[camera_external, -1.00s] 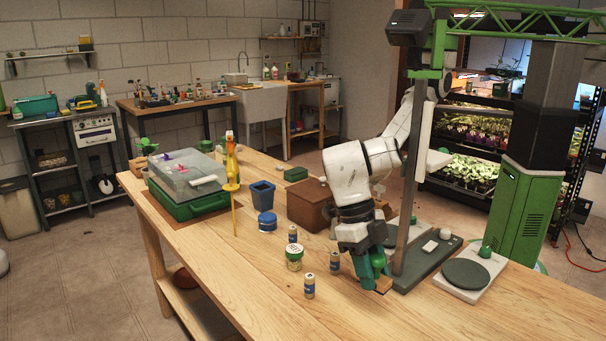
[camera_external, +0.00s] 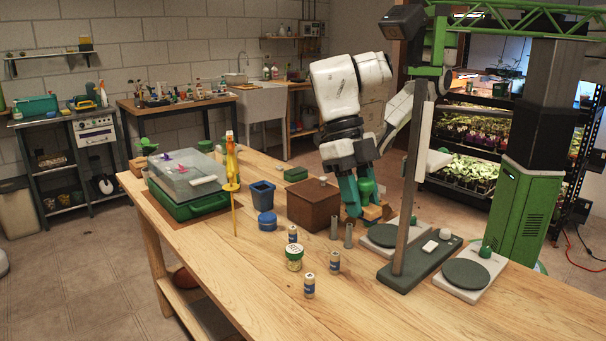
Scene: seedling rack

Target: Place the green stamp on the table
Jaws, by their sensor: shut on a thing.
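The green stamp (camera_external: 367,187) shows as a rounded green handle between the teal fingers of my gripper (camera_external: 364,198), at the far side of the table (camera_external: 430,315), right of the brown wooden box. My gripper points down and is shut on the stamp. Light wood (camera_external: 373,213) shows just below the fingers; I cannot tell whether it is the stamp's base or a separate piece. The fingers partly hide the stamp, and whether its underside touches anything is unclear.
The brown box (camera_external: 312,207) stands close left of my gripper. Two grey cylinders (camera_external: 348,236) stand in front. The grey post and its base (camera_external: 420,264) and round-plated scales (camera_external: 466,274) are to the right. Small jars (camera_external: 294,259) stand nearer. The front right tabletop is clear.

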